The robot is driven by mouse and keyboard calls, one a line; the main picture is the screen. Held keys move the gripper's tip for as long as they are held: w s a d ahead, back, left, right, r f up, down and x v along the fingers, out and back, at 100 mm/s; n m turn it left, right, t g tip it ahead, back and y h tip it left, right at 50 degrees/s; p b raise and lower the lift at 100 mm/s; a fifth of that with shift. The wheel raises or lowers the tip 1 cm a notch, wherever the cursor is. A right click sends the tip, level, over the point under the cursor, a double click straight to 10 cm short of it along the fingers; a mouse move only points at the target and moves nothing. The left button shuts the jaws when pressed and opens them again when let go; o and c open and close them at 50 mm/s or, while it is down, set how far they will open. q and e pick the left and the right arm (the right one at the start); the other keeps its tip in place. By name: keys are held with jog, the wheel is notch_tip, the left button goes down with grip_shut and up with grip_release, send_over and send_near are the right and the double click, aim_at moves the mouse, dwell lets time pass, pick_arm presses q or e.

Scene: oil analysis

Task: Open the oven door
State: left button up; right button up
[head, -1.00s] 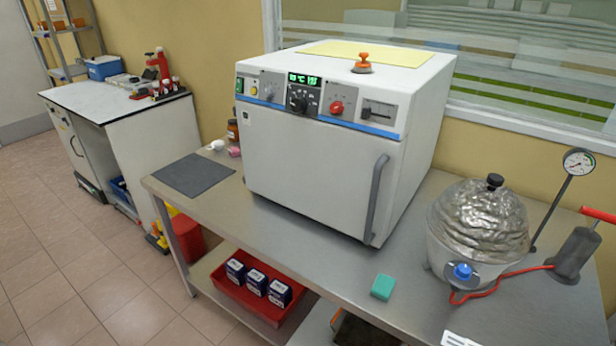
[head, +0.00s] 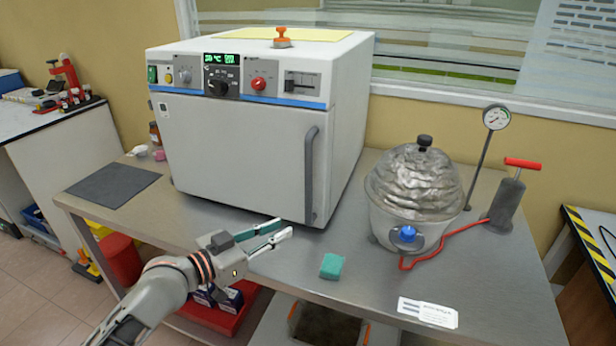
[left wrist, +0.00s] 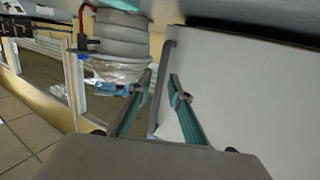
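The white oven (head: 235,150) stands on the steel bench with its door (head: 225,160) shut. Its grey vertical handle (head: 310,175) is on the door's right side. My left gripper (head: 285,228) is open and empty, in front of the oven, low and left of the handle in the head view. In the left wrist view the handle (left wrist: 162,80) lies ahead, in line with the gap between the open teal-padded fingers (left wrist: 161,85). I cannot see contact with it. My right gripper is out of view.
A foil-covered pot (head: 412,185) with a blue knob stands right of the oven, joined by a red hose to a pump (head: 507,200). A teal sponge (head: 332,266) and a white label card (head: 428,312) lie on the bench (head: 480,290). A dark mat (head: 113,185) lies left.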

pick_arm(q)
jog(key=w+d+r+m+h+b, duration=0.1)
jog(key=w+r+h, duration=0.25)
jog(key=r, duration=0.75)
jog(key=w+d+g, duration=0.1)
jog(key=w+d, duration=0.4)
jog(key=d, duration=0.1)
jog(key=shift+d+p, duration=0.15)
jog(key=shift+p, duration=0.15)
jog(key=shift+y, duration=0.25)
grip_shut()
